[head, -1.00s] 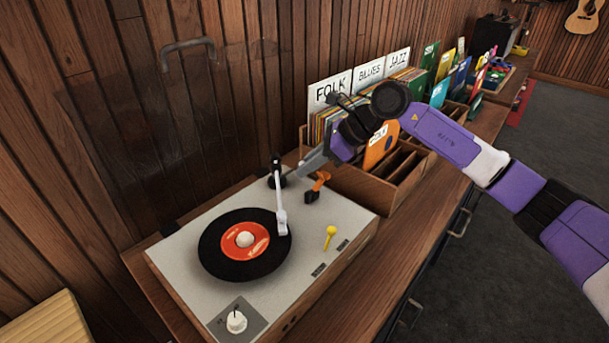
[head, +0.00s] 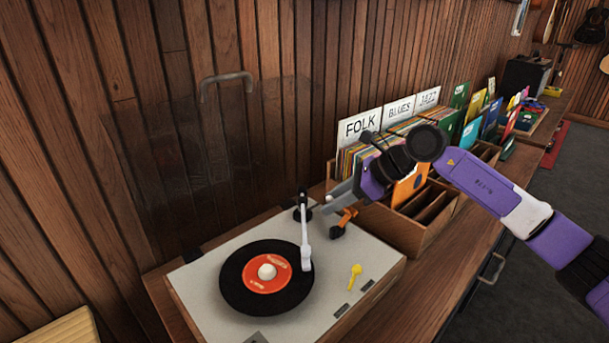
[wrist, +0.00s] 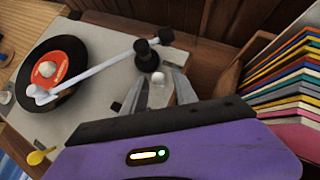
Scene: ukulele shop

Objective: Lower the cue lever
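The turntable (head: 212,288) has a grey top with a black record and a white tonearm (head: 305,241), whose head end is over the record's right edge. A small white knob (wrist: 158,76) beside the tonearm's black pivot shows between my fingers in the wrist view; it may be the cue lever's tip. My gripper (head: 328,207) is open, with gaps between the knob and both fingers (wrist: 158,92). An orange lever (head: 343,222) on a black base stands just in front of my gripper, and a yellow lever (head: 355,274) stands nearer the front. I cannot tell for certain which is the cue lever.
A raised clear lid with a grey handle (head: 226,78) stands behind the turntable. A wooden record crate (head: 425,238) with Folk, Blues and Jazz dividers is close on the right. Wood-panelled wall runs behind. Free floor lies to the right.

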